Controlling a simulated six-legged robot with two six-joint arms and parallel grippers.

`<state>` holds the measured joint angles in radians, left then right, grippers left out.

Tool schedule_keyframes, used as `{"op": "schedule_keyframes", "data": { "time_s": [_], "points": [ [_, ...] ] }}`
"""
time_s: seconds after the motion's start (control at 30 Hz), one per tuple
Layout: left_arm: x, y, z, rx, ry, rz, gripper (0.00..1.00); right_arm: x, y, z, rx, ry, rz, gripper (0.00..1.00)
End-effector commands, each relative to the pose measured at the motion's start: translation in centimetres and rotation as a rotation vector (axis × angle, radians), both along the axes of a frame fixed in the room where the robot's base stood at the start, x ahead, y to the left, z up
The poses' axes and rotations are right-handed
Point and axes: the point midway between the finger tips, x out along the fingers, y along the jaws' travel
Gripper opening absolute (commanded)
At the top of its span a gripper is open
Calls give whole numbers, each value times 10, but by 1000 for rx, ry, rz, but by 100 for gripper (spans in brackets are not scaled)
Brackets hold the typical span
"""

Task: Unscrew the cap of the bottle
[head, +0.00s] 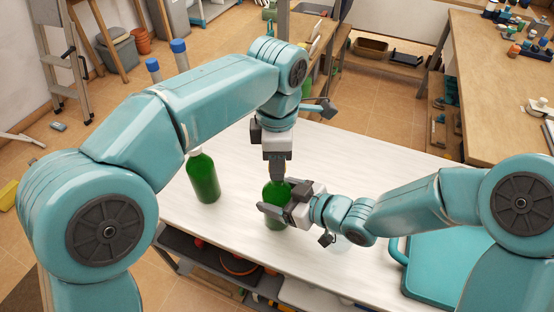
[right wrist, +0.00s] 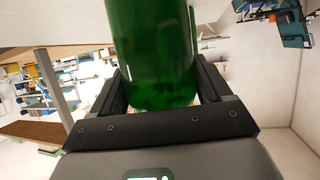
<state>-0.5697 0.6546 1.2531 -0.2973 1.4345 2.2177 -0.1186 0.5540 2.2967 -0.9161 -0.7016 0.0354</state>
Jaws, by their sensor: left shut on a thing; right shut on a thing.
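A green bottle (head: 275,222) stands upright on the white table (head: 330,155). My right gripper (head: 277,201) comes in from the right and is shut around the bottle's body. In the right wrist view the green body (right wrist: 155,50) fills the space between the two dark fingers. My left gripper (head: 278,172) points straight down from above and is shut at the top of the same bottle. The cap is hidden by the left gripper, so I cannot see how it sits on the neck.
A second green bottle (head: 204,178) stands on the table to the left, its top close to my left arm in the picture. A teal tray-like thing (head: 440,275) lies at the right. The table behind the grippers is mostly clear. A wooden workbench (head: 480,75) stands beyond.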

Motion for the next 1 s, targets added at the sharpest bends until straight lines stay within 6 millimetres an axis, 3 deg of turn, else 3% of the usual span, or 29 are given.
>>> {"op": "schedule_keyframes", "data": {
  "time_s": [0.17, 0.5, 0.7, 0.73, 0.8, 1.0],
  "points": [
    [0, 0, 2, -1, -1, 0, 0, 0, 0, 1, 2, -3, -1, 0],
    [0, 0, 39, -1, -1, 0, 0, 0, 0, 1, 2, -3, -1, 0],
    [0, 0, 40, 0, 0, 0, 0, 0, 0, 1, 2, -3, -1, 0],
    [0, 0, 40, 0, 0, 0, 0, 0, 0, 1, 2, -3, -1, 81],
    [0, 0, 40, 0, 0, 0, 0, 0, 0, 1, 1, -2, -1, 100],
    [0, 0, 40, 0, 0, 0, 0, 0, 0, 1, 0, -1, 0, 100]
  ]
}}
